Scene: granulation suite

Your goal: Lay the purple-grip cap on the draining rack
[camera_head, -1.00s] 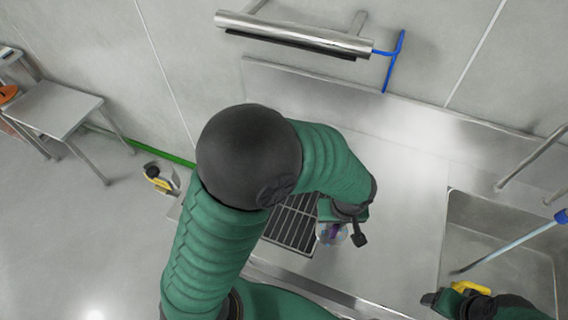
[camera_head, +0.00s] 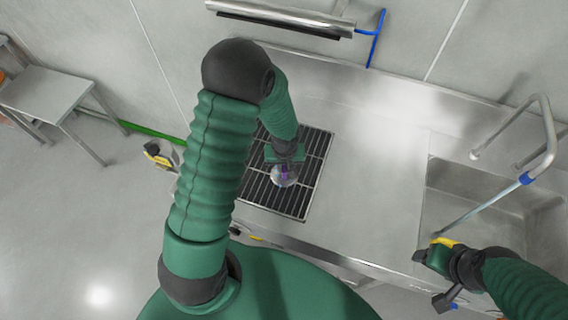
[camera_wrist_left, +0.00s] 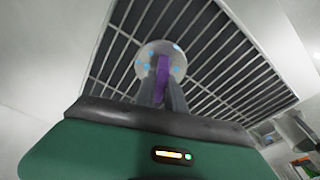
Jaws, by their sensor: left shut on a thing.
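The purple-grip cap (camera_head: 284,178) is a pale round disc with a purple grip. My left gripper (camera_head: 284,168) is shut on the purple grip and holds the cap over the draining rack. In the left wrist view the cap (camera_wrist_left: 148,62) shows pale with blue spots, and the purple grip (camera_wrist_left: 162,78) stands between the fingers. The draining rack (camera_head: 318,160) is a dark tray with metal bars on the steel counter; my left arm hides part of it. I cannot tell whether the cap touches the bars. My right gripper (camera_head: 436,250) is near the sink's front edge; its jaws are unclear.
The sink (camera_head: 470,185) is at the right, with a bent metal pipe (camera_head: 550,130) and a blue-ended rod (camera_head: 490,212) over it. The steel counter (camera_head: 375,150) between rack and sink is clear. A steel side table (camera_head: 45,95) stands at the far left.

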